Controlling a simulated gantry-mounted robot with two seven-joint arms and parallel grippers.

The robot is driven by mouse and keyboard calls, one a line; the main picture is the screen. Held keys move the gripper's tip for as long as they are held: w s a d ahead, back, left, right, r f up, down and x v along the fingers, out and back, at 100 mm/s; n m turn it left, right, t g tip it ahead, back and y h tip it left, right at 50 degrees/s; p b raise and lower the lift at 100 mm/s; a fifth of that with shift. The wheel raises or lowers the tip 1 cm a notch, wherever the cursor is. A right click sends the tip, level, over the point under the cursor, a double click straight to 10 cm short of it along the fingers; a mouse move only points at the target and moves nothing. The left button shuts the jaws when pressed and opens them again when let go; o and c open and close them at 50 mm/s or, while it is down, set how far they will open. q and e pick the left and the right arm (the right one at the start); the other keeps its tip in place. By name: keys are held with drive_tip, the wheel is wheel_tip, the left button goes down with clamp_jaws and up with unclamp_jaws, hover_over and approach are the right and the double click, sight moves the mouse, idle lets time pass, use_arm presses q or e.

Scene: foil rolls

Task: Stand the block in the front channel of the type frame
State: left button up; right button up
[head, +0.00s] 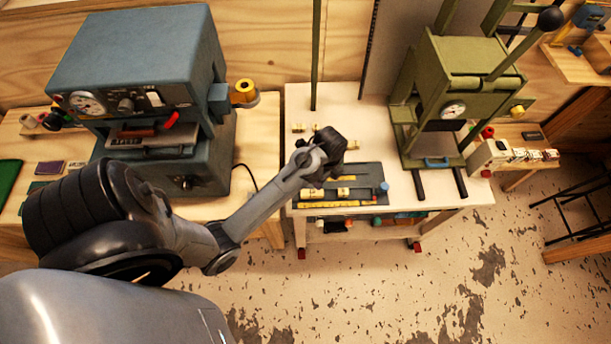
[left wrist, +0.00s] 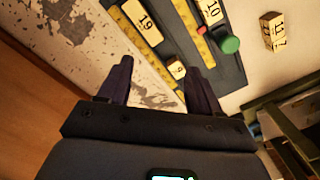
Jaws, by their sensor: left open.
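The type frame is a dark grey tray (head: 368,208) with yellow strips on the small white table; it also shows in the left wrist view (left wrist: 232,72). A cream block marked 9 (left wrist: 176,69) shows a small end face between the strips and seems to stand upright. A longer block marked 19 (left wrist: 142,22) lies in line with it; a block marked 10 (left wrist: 210,12) lies beyond the farther strip. My left gripper (left wrist: 158,68) is open above the frame, with the 9 block appearing between its fingers near the right one. I cannot tell its height. My right gripper is not in view.
A green knob (left wrist: 229,45) and a small red piece (left wrist: 201,30) sit on the frame. A numbered block (left wrist: 272,30) stands on the table beyond it. An olive press (head: 440,90) stands close at the right, a blue-grey machine (head: 150,80) at the left.

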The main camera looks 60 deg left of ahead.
use_arm(q)
drive_tip(key=s+d+r+n+t, duration=0.1)
drive_tip(key=s+d+r+n, duration=0.2)
drive_tip(key=s+d+n, duration=0.3)
drive_tip(key=s+d+r+n+t, duration=0.2)
drive_tip(key=s+d+r+n, duration=0.2)
drive_tip(key=s, duration=0.4)
drive_tip(key=d+n, duration=0.1)
drive_tip(key=n, duration=0.1)
drive_tip(key=shift+s+d+r+n+h, duration=0.25)
drive_tip(key=shift+s+d+n+h, duration=0.05)
drive_tip(key=shift+d+n, duration=0.1)
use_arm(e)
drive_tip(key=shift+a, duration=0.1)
